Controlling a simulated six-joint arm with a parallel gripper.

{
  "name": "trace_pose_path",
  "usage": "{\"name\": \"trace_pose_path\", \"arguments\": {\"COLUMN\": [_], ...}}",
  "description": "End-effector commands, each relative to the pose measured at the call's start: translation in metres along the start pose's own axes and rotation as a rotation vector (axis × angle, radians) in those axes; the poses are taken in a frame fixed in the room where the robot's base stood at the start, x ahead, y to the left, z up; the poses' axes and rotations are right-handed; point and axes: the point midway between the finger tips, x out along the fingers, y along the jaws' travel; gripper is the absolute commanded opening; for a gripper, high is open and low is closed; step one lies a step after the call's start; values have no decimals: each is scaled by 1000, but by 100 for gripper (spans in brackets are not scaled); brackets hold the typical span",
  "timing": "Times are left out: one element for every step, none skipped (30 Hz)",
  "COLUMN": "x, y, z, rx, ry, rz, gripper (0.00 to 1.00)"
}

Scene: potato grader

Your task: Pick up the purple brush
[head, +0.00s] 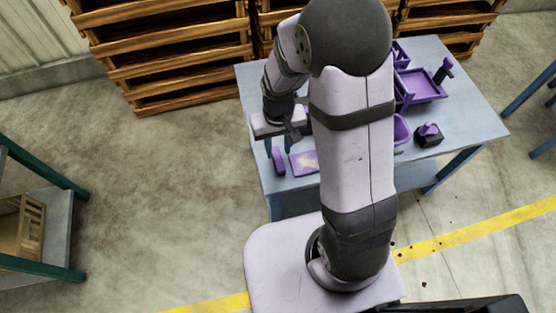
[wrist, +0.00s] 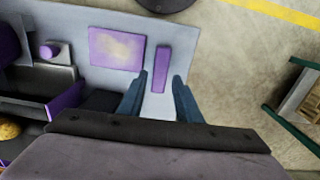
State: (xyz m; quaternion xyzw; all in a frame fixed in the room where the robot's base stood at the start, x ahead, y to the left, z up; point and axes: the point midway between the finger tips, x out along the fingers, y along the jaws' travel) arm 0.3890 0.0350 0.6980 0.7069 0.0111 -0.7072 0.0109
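A narrow purple bar (wrist: 161,69), which seems to be the purple brush, lies near the table's edge in the wrist view. In the head view it (head: 278,160) is at the table's left end, beside a flat purple mat with a pale yellow patch (head: 304,163). The mat also shows in the wrist view (wrist: 117,48). My gripper (wrist: 159,78) is open and empty, its two fingers apart, with the bar between and beyond the tips in the picture. In the head view my gripper (head: 282,136) is above the table's left end; its fingertips are partly unclear.
On the blue-grey table (head: 462,107), a purple tray (head: 423,86), a purple bin (head: 402,130) and a black box with a purple top (head: 428,138) stand to the right. My arm hides the table's middle. Wooden crates (head: 170,50) stand behind; a green-framed shelf (head: 45,260) is left.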

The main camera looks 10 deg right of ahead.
Motion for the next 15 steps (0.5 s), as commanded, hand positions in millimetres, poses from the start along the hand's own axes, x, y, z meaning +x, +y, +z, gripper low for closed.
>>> {"name": "trace_pose_path", "arguments": {"x": [5, 7, 9, 10, 10, 10, 10, 11, 13, 15, 18, 22, 26, 30, 35], "y": [0, 0, 0, 0, 0, 0, 0, 0, 0, 0, 0, 0, 0, -1, -1], "z": [1, 0, 0, 0, 0, 0, 0, 0, 0, 0, 0, 0, -1, -1, -2], "rx": [0, 0, 1, 1, 1, 1, 1, 1, 1, 1, 1, 1, 1, 1, 1], "ry": [-3, -2, -1, -1, -1, 0, 0, -1, -1, -2, -2, -2, -3, -3, -3], "rz": [0, 0, 0, 0, 0, 0, 0, 0, 0, 0, 0, 1, 1, 1, 1], "gripper": [31, 31, 31, 31, 31, 31, 31, 31, 31, 31, 31, 31, 31, 31, 31]}}
